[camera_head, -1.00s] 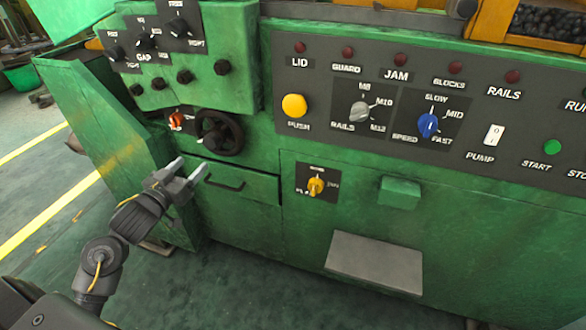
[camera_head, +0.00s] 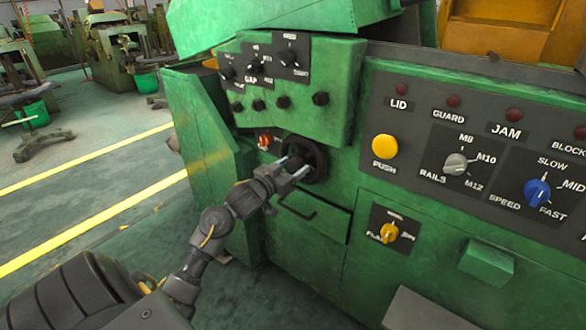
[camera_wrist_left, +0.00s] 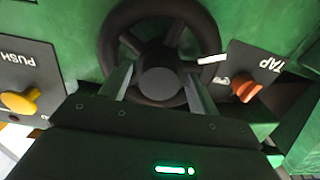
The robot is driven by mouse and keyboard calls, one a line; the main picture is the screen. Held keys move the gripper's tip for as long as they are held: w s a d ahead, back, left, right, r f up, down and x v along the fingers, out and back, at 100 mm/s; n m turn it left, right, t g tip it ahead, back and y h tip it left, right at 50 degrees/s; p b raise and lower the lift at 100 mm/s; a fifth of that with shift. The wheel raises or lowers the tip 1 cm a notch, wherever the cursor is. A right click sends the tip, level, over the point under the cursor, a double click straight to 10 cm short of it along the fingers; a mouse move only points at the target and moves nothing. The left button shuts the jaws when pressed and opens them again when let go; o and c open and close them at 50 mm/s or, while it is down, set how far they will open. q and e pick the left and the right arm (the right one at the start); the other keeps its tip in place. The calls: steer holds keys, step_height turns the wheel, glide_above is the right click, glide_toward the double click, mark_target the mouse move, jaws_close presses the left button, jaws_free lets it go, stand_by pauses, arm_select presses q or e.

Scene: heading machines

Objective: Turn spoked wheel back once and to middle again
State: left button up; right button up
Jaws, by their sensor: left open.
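The black spoked wheel (camera_head: 311,160) is on the green machine's front, below the GAP panel. In the left wrist view the wheel (camera_wrist_left: 208,36) fills the upper middle, with its round hub and spokes showing. My left gripper (camera_head: 292,169) is at the wheel's front. In the wrist view its two fingers (camera_wrist_left: 158,84) stand apart on either side of the hub, and the wheel's lower rim is partly hidden behind the gripper. I cannot tell whether the fingers touch the wheel. My right gripper is not in view.
An orange TAP knob (camera_head: 264,141) sits left of the wheel. A drawer handle (camera_head: 297,205) is just below it. A yellow PUSH button (camera_head: 384,147) and a yellow switch (camera_head: 389,232) are to the right. Open floor with yellow lines lies at the left.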

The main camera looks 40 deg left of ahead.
arm_select(q)
steer(key=shift+w, duration=0.15)
steer(key=shift+c, duration=0.3)
jaws_close()
steer(key=shift+d, duration=0.1)
